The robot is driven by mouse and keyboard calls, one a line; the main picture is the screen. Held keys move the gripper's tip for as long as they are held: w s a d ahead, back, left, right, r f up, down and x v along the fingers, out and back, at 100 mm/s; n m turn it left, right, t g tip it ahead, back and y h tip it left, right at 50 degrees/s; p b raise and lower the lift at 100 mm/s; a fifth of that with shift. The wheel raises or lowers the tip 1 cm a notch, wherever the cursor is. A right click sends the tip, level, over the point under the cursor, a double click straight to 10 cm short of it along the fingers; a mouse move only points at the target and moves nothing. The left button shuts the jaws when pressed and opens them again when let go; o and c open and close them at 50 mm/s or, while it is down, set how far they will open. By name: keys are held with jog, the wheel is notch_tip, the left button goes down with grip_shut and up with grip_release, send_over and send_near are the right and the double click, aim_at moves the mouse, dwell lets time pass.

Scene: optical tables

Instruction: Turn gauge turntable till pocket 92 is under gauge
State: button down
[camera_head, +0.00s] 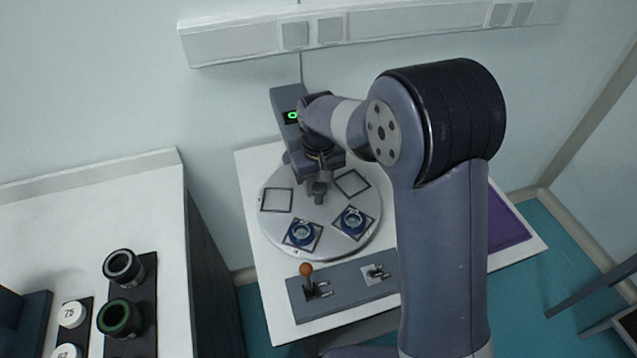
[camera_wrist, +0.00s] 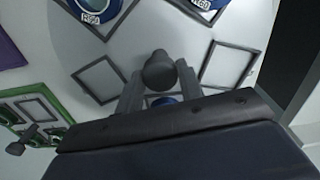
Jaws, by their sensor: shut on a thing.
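The round grey gauge turntable (camera_head: 270,222) lies flat on a white table. Two blue-ringed pieces, the left one (camera_head: 301,234) and the right one (camera_head: 353,221), sit in its front square pockets. A left pocket (camera_head: 277,200) and a right pocket (camera_head: 352,183) look empty. The gauge (camera_head: 287,105), with a green display, stands behind the turntable, partly hidden by my arm. My gripper (camera_wrist: 160,82) is shut on a dark round knob (camera_wrist: 158,68) above the turntable. Another blue piece (camera_wrist: 165,100) shows partly between the fingers. The pocket labels are too small to read surely.
A grey plate (camera_head: 340,288) with an orange-ball lever (camera_head: 306,270) and a smaller switch (camera_head: 375,272) lies in front of the turntable. A purple mat (camera_head: 508,225) is at the right. A left bench (camera_head: 60,215) holds dark rings and numbered white discs.

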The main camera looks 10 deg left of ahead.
aim_at(318, 186)
jog(key=shift+r, duration=0.1)
dwell(0.5)
jog(key=c, duration=0.9)
grip_release()
notch_tip(318, 186, up, 11)
jog(key=shift+f+b, duration=0.15)
jog(key=shift+b, duration=0.3)
notch_tip(318, 186, down, 11)
jog(key=shift+r+p, duration=0.1)
jog(key=shift+p, duration=0.35)
